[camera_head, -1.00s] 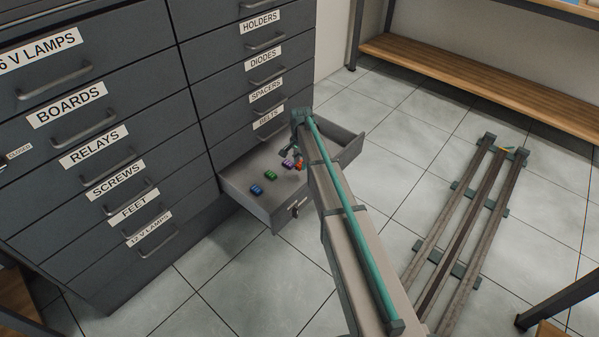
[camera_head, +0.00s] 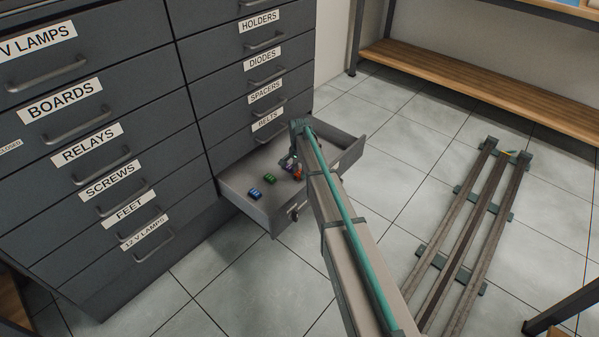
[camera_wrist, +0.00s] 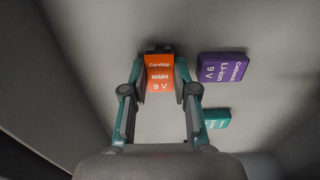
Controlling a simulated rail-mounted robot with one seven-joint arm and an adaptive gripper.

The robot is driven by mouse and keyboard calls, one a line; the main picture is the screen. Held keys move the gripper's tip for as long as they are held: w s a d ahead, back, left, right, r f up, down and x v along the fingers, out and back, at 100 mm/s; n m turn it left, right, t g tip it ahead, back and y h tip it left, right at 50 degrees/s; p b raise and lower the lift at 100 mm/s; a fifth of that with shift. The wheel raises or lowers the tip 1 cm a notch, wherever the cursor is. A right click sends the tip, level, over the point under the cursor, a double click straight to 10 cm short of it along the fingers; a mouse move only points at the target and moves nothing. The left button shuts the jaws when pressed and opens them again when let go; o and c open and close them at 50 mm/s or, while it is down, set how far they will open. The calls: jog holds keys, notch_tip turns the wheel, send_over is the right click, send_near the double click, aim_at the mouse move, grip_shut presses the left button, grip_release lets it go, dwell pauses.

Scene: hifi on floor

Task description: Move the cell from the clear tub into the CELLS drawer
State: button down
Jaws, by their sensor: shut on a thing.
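The open drawer (camera_head: 240,190) at the bottom of the right cabinet column holds several small cells. Its front label cannot be read. My gripper (camera_wrist: 160,90) is shut on an orange NiMH 9 V cell (camera_wrist: 160,74), with a finger at each side. In the head view the orange cell (camera_head: 298,175) shows low inside the drawer, partly hidden by my arm. I cannot tell whether it touches the drawer floor. A purple Li-ion 9 V cell (camera_wrist: 222,67) lies to its right in the wrist view. The clear tub is not in view.
A green cell (camera_head: 270,178) and a blue cell (camera_head: 254,193) lie in the drawer's left part. Shut drawers, among them BELTS (camera_head: 266,121), rise above it. A wooden-shelved bench (camera_head: 450,85) stands at the back right. Rails (camera_head: 465,225) lie on the tiled floor.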

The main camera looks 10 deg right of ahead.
aim_at(299, 173)
jog(key=c, duration=0.9)
grip_release()
jog(key=shift+f, duration=0.1)
notch_tip(299, 173, up, 12)
jog(key=p, duration=0.5)
jog(key=shift+r, duration=0.2)
